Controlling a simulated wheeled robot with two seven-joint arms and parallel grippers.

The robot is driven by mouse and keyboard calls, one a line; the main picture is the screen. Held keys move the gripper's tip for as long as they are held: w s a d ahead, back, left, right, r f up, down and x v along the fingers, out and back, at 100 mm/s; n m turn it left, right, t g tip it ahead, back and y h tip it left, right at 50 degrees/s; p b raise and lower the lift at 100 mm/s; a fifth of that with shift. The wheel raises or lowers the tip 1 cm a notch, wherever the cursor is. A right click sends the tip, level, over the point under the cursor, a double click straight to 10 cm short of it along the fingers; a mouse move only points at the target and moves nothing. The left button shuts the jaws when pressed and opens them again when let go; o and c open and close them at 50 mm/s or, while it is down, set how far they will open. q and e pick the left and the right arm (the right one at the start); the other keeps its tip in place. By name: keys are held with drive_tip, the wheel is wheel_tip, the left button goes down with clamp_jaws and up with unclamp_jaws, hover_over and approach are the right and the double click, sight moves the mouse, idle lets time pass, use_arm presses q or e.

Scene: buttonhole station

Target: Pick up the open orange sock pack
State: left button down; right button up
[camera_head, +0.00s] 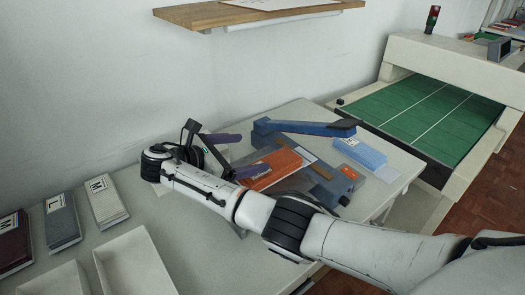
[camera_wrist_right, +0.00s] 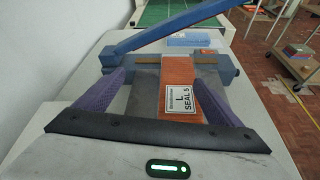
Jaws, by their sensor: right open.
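The orange sock pack (camera_head: 280,166) lies at the blue sealer (camera_head: 325,180), partly hidden by my right arm in the head view. In the right wrist view the orange pack (camera_wrist_right: 178,72) bears a white label reading "L SEAL 5". Its far end reaches the sealer's brown bar; I cannot tell whether its mouth is open. My right gripper (camera_head: 254,152) is open, with purple fingers pointing toward the sealer. In the wrist view the right gripper (camera_wrist_right: 159,76) has the pack between its finger lines, nearer the right finger; contact is unclear. My left gripper is out of view.
The sealer's raised blue lever (camera_head: 300,127) spans above the pack's far side. A light blue pack (camera_head: 360,152) lies beyond the sealer. A green conveyor (camera_head: 425,112) stands at the right. Labelled boxes (camera_head: 105,202) and white trays (camera_head: 135,262) occupy the left. A wooden shelf (camera_head: 250,14) hangs above.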

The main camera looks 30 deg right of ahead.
sight(271, 163)
drive_tip(key=shift+s+a+f+n+g, duration=0.3)
drive_tip(key=shift+s+a+f, duration=0.15)
drive_tip(key=shift+s+a, duration=0.2)
drive_tip(key=shift+s+a+f+n+g, duration=0.2)
drive_tip(key=shift+s+a+f+n, duration=0.1)
drive_tip(key=shift+s+a+f, duration=0.25)
drive_tip(key=x, duration=0.3)
drive_tip(key=shift+s+d, duration=0.2)
drive_tip(key=shift+d, duration=0.05)
drive_tip(key=shift+s+x, duration=0.15)
drive_tip(key=shift+x, duration=1.45)
drive_tip(key=shift+s+x, duration=0.1)
drive_tip(key=shift+x, duration=1.5)
drive_tip(key=shift+s+f, duration=0.1)
drive_tip(key=shift+c, duration=0.4)
drive_tip(key=c, duration=1.1)
drive_tip(key=shift+c, duration=0.8)
drive_tip(key=shift+r, duration=0.2)
